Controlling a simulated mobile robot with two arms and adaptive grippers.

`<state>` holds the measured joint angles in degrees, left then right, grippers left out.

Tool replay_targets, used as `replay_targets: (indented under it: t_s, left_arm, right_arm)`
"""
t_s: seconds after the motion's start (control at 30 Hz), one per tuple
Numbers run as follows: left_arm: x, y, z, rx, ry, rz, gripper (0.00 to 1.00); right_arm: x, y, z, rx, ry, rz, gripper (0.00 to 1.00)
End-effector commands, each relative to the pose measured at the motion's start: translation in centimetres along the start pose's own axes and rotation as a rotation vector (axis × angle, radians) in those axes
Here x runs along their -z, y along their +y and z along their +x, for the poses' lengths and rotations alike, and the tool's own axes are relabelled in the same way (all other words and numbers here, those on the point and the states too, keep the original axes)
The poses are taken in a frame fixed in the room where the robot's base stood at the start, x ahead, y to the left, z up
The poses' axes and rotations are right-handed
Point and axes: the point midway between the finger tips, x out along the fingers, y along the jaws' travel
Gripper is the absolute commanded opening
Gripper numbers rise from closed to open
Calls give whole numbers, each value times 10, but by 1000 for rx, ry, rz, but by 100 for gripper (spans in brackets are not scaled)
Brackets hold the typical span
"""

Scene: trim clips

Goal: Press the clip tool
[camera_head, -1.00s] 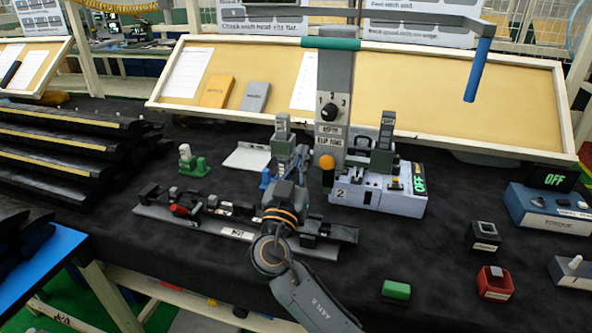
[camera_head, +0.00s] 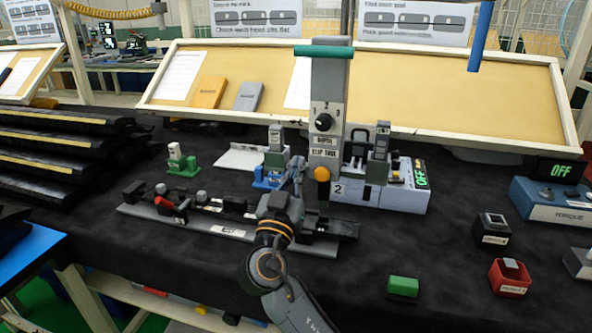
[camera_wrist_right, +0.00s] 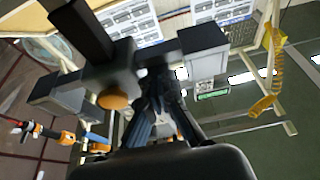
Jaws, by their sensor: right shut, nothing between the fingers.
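The clip tool (camera_head: 325,95) is a tall grey upright with a teal top band, a black 1-2-3 depth knob and a name label. An orange ball (camera_head: 322,174) sits at its lower front; it also shows in the right wrist view (camera_wrist_right: 113,99). My right gripper (camera_head: 297,168) is shut and empty, just left of the orange ball and close to the tool's lower part. I cannot tell whether it touches the tool. In the right wrist view its dark fingers (camera_wrist_right: 158,95) point up at the tool's underside. My left gripper is not in view.
A pale base unit (camera_head: 410,198) marked 2, with a green OFF display, stands behind and right. A long grey rail fixture (camera_head: 230,231) lies left of my wrist. A green block (camera_head: 403,287), a red box (camera_head: 510,278) and a blue torque box (camera_head: 550,204) are at right. A blue handle (camera_head: 481,35) hangs above.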

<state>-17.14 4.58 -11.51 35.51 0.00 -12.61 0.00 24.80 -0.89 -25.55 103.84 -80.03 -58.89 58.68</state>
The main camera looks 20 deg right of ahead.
Motion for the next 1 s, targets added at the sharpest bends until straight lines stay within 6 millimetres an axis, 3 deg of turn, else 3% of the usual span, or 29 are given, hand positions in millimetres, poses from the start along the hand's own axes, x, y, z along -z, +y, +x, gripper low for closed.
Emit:
replay_targets:
  t_s: [0.27, 0.7, 1.0]
  left_arm:
    - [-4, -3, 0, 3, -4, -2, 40]
    - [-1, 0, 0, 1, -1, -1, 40]
    - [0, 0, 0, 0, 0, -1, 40]
  right_arm:
    - [-2, 0, -6, 1, -3, -1, 0]
    - [-1, 0, -91, 2, -3, 1, 0]
    - [0, 0, -120, 0, 0, 0, 0]
